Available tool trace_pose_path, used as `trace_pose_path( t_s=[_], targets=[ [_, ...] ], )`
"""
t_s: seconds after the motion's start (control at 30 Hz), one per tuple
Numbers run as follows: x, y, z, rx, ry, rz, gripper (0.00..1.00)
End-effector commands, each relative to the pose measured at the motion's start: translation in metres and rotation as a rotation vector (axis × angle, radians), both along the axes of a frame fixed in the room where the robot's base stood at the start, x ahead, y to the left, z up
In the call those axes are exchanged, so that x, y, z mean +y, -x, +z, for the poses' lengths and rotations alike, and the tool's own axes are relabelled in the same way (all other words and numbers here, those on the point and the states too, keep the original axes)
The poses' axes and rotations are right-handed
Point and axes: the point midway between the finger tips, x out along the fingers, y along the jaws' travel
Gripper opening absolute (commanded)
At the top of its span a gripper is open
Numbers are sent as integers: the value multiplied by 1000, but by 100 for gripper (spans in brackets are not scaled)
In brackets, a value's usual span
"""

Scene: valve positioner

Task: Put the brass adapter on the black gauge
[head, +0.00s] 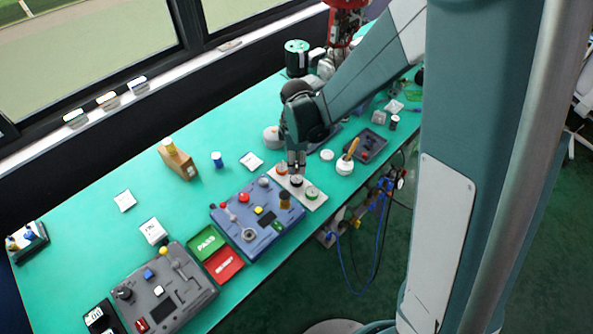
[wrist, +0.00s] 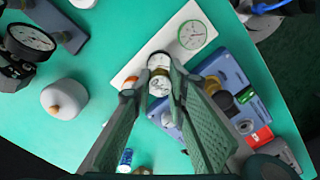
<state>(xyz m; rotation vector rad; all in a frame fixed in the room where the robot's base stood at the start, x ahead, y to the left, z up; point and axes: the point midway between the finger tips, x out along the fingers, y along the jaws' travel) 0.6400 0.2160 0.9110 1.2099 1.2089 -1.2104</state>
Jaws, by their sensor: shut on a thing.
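My gripper (wrist: 159,90) is shut on a small round piece with a pale, shiny top and a hint of brass colour at its edge, which I take to be the brass adapter (wrist: 160,84). The fingers hide most of it. The black gauge (wrist: 158,61), a pale dial in a dark rim, is just beyond it in the wrist view, on a white plate. In the head view my gripper (head: 296,163) points down over that plate, right by the black gauge (head: 296,180). I cannot tell whether the adapter touches the gauge.
The white plate (head: 317,203) also bears a green gauge (head: 312,192) and an orange one (head: 281,168). A blue positioner box (head: 238,222) stands close to the plate. A wooden-handled tool (head: 348,160) stands to the right.

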Motion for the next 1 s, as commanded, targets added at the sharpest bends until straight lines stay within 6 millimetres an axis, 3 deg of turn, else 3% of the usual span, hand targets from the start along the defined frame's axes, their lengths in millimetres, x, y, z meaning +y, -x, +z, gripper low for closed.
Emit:
trace_pose_path(
  t_s=[0.33,0.87,0.9,1.0],
  targets=[
    [0,0,-32,0,0,0,4],
    [0,0,-39,0,0,0,4],
    [0,0,-39,0,0,0,17],
    [0,0,-38,0,0,0,31]
  ],
)
